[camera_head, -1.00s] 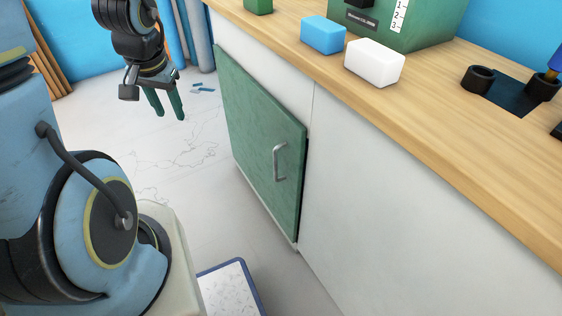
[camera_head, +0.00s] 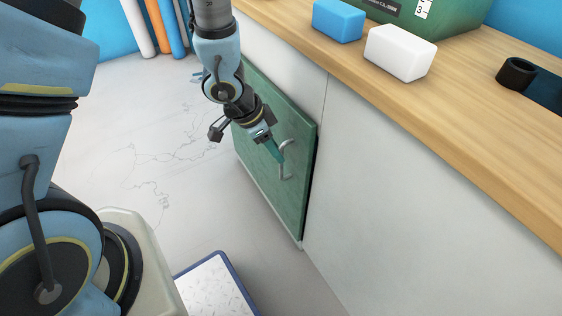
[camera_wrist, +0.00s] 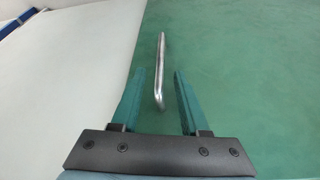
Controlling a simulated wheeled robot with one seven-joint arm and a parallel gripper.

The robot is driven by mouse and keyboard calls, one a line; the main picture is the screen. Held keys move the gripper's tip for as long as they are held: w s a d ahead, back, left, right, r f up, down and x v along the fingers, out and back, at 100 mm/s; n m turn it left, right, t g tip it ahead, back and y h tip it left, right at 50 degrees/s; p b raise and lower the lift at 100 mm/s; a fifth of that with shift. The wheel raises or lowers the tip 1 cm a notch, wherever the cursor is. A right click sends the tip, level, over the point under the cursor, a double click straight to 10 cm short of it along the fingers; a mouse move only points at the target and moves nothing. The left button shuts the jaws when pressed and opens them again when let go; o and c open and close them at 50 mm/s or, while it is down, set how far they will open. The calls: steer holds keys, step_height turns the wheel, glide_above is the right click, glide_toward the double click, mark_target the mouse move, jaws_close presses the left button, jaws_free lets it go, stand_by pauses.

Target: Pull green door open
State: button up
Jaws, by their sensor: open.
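The green door (camera_head: 293,205) is set in the white cabinet front below the counter. It stands shut or nearly so, with a dark line along its right edge. Its metal bar handle (camera_head: 287,160) is upright near that edge. My gripper (camera_head: 277,157) is at the handle in the head view, partly covering the door. In the wrist view the door (camera_wrist: 250,60) fills most of the picture, and the handle (camera_wrist: 161,70) lies between the two green fingers of my open gripper (camera_wrist: 160,85). The fingers are apart from the bar; whether they reach around it in depth I cannot tell.
The wooden counter (camera_head: 460,130) overhangs the door, with a blue block (camera_head: 338,20), a white block (camera_head: 399,52) and a green box (camera_head: 450,15) on it. A blue-rimmed tray (camera_head: 238,268) lies on the floor. The floor left of the door is clear.

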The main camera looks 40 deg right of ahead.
steer(key=b, duration=0.1)
glide_above(281, 177)
steer(key=f, duration=0.4)
steer(key=shift+w+d+f, duration=0.2)
steer(key=shift+w+f, duration=0.05)
jaws_close()
stand_by(1.1)
